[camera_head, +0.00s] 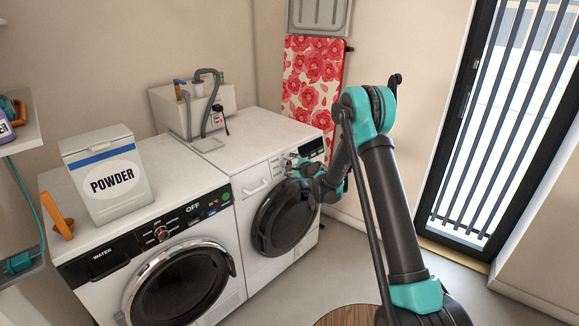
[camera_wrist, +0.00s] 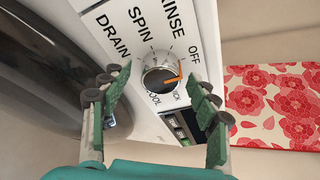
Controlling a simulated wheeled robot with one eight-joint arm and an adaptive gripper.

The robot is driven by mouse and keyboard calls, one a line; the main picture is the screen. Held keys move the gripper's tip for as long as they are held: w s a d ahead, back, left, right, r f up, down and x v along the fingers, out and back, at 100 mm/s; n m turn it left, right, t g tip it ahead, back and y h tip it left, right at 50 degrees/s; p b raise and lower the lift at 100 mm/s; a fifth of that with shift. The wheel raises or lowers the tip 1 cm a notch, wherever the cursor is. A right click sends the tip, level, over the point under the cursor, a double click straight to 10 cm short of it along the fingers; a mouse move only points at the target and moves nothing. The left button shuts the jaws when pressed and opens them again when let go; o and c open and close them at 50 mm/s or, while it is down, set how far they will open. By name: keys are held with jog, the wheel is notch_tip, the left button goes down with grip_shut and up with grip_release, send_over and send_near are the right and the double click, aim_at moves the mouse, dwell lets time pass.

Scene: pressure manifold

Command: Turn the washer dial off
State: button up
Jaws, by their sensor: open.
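The washer dial (camera_wrist: 160,80) is a round silver knob with a dark centre and an orange pointer, on the white panel of the right-hand machine (camera_head: 270,170). Labels around it read DRAIN, SPIN, RINSE, OFF, QUICK and WOOL. The pointer points right, between OFF and QUICK. In the head view, the dial is small and partly hidden by my gripper (camera_head: 318,176). In the wrist view, my gripper (camera_wrist: 161,88) is open, its green-padded fingers on either side of the dial with space between. I cannot tell how far the fingertips are from the panel.
The right machine's dark round door (camera_head: 284,217) is below my gripper. A second machine (camera_head: 160,235) with a black panel reading OFF stands left, with a POWDER box (camera_head: 107,175) on top. A red floral ironing board (camera_head: 312,85) stands behind. Open floor lies right.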

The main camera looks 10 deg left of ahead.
jog(key=shift+s, duration=0.1)
jog(key=v, duration=1.2)
jog(key=shift+r, duration=0.1)
jog(key=s+d+r+n+g+h, duration=0.2)
jog(key=s+d+n, duration=0.35)
jog(key=s, duration=0.35)
jog(key=s+d+r+n+g+h, duration=0.2)
jog(key=s+d+r+n, duration=0.15)
jog(key=s+d, duration=0.45)
jog(key=s+d+f+n+g+h, duration=0.1)
jog(key=s+d, duration=0.3)
jog(key=s, duration=0.4)
jog(key=s+d+f+n+g+h, duration=0.1)
jog(key=s+d+n, duration=0.3)
jog(key=s, duration=0.4)
jog(key=s+d+f+n+g+h, duration=0.1)
jog(key=s+d+f+n+h, duration=0.1)
jog(key=s+d, duration=0.3)
jog(key=s+f, duration=0.1)
jog(key=s, duration=0.3)
jog(key=shift+f+n+h, duration=0.15)
jog(key=shift+n+h, duration=0.15)
jog(key=shift+w+a, duration=0.1)
jog(key=shift+c, duration=0.3)
